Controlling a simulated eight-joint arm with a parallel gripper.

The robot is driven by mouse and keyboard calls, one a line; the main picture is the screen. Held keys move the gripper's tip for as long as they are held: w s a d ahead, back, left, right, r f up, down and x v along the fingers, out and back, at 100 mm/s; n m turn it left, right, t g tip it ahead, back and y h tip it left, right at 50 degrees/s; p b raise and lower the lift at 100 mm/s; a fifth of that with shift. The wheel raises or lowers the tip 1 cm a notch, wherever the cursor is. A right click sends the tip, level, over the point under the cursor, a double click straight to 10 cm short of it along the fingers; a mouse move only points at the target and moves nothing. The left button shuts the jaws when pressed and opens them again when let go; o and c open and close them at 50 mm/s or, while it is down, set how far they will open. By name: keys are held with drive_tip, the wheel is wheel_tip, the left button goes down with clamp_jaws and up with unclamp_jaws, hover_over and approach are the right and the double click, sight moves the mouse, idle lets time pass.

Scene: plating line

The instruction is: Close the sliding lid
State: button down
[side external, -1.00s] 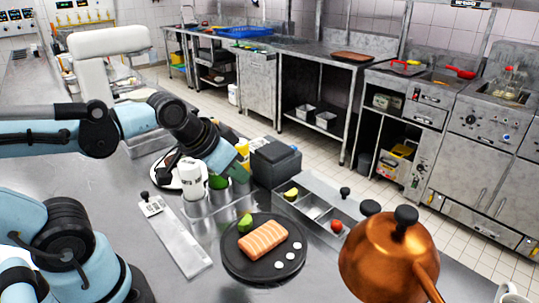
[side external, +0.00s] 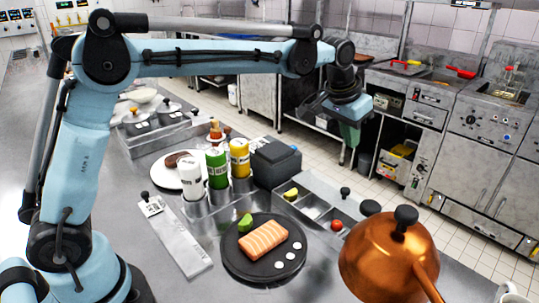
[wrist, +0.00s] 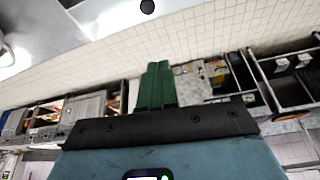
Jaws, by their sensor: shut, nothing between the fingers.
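A metal garnish box (side external: 306,212) with open compartments stands at the table's far edge in the side view. A lemon piece (side external: 291,194) and a tomato (side external: 337,225) lie in it. A flat metal strip with a black knob (side external: 345,192), seemingly the sliding lid, lies along its far side, leaving the compartments uncovered. A black knob (wrist: 147,6) also shows at the top of the wrist view. My gripper (side external: 351,141) hangs above and beyond the box, clear of it. Its green fingers (wrist: 156,85) are together and empty.
A dark plate (side external: 240,262) with salmon and several bottles (side external: 216,168) are nearer my arm. Another knobbed metal plate (side external: 175,240) lies left.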

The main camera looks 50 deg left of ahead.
drive_tip(key=w+d+f, duration=0.1)
drive_tip(key=w, duration=0.1)
hover_over(349, 196)
drive_tip(key=shift+f, duration=5.4)
drive_tip(key=s, duration=0.8)
drive_tip(key=shift+s, duration=0.1)
